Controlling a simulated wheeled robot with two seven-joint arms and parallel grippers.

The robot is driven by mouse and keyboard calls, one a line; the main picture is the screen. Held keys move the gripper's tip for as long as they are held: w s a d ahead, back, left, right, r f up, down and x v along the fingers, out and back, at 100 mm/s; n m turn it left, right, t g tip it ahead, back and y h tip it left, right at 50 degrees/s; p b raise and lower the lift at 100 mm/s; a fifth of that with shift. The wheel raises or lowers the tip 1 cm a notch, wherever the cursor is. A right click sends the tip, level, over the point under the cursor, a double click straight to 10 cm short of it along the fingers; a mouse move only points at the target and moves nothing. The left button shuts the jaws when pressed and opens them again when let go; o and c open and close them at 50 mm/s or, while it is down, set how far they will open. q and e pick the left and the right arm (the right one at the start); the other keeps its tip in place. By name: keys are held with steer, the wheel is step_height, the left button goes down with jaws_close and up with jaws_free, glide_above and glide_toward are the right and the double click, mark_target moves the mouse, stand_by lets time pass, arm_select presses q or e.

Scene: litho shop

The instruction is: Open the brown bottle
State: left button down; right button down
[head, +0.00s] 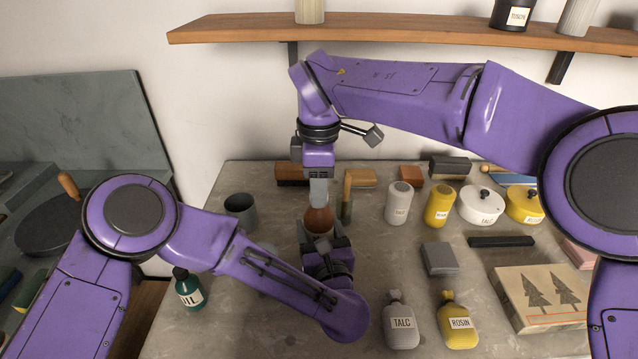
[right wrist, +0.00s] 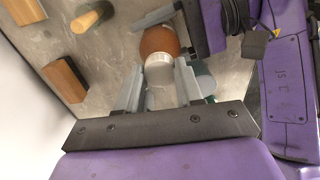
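The brown bottle (head: 319,221) stands upright on the grey bench, partly hidden by my grippers. It also shows in the right wrist view (right wrist: 159,41), with a pale top (right wrist: 160,68). My left gripper (head: 320,236) reaches in from the front, with a finger on each side of the brown body, and looks shut on it. My right gripper (head: 318,188) points straight down over the bottle. In the right wrist view its fingers (right wrist: 160,80) stand on both sides of the pale top, seemingly with narrow gaps. The bottle's top is hidden in the head view.
A grey cup (head: 240,208) and a green oil bottle (head: 188,290) stand left. White (head: 399,205) and yellow (head: 440,207) containers stand right of the bottle. A grey block (head: 440,259), talc (head: 400,325) and rosin (head: 458,325) bottles lie nearer. A shelf (head: 420,32) hangs behind.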

steer(key=n, duration=0.5)
steer(key=shift+n, duration=0.3)
steer(key=n, duration=0.3)
steer(key=shift+w+n, duration=0.1)
steer(key=shift+n, duration=0.2)
steer(key=n, duration=1.5)
steer(key=shift+r, duration=0.1)
steer(key=n, duration=0.3)
arm_select(q)
steer(key=shift+d, duration=0.1)
arm_select(e)
steer(key=n, duration=0.5)
steer(key=shift+r, duration=0.25)
